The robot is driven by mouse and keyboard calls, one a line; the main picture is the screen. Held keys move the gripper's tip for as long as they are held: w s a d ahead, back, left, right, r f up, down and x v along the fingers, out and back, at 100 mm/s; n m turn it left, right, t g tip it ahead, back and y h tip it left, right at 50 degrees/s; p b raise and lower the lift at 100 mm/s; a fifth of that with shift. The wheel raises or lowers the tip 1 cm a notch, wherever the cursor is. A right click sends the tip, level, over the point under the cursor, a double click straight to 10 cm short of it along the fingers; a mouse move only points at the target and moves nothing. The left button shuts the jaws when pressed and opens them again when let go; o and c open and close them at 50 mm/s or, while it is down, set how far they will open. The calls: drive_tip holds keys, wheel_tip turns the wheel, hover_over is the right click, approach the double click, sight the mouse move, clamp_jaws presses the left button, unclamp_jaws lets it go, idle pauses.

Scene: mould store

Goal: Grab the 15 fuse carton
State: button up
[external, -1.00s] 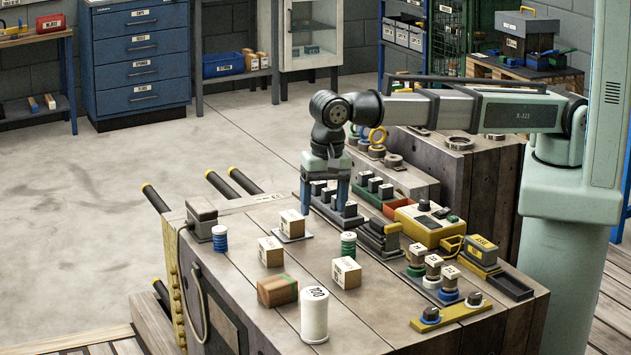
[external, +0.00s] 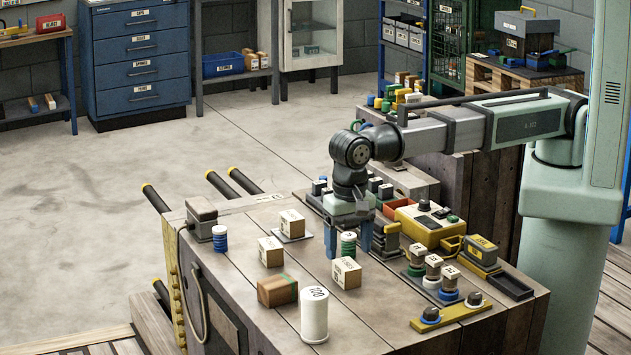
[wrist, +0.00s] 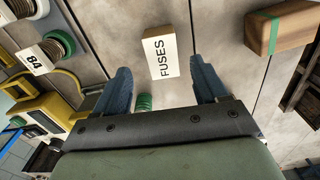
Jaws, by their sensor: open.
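A small carton (external: 346,275) with a white label stands on the bench; the wrist view shows a carton (wrist: 161,58) reading "FUSES", apparently the same one. I cannot read a 15 on it. My gripper (external: 348,248) is open and empty, pointing down behind this carton. In the wrist view my gripper (wrist: 160,80) has its fingers spread wide, with the carton just beyond the fingertips, roughly centred. A green spool (external: 348,240) stands behind the carton, in the picture between my fingers. Two similar labelled cartons stand further left, one in front (external: 270,253) and one behind (external: 292,224).
A brown carton with green tape (external: 277,291) and a white spool marked 100 (external: 314,318) stand at the front. Labelled spools (external: 432,268) and a yellow device (external: 428,228) are to the right. Bare bench lies between the cartons and the labelled spools.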

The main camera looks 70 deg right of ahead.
sight(347, 263)
drive_tip(key=shift+w+a+f, duration=0.1)
drive_tip(key=shift+a+f, duration=0.05)
drive_tip(key=shift+f, duration=2.8)
drive_tip(key=c, duration=1.1)
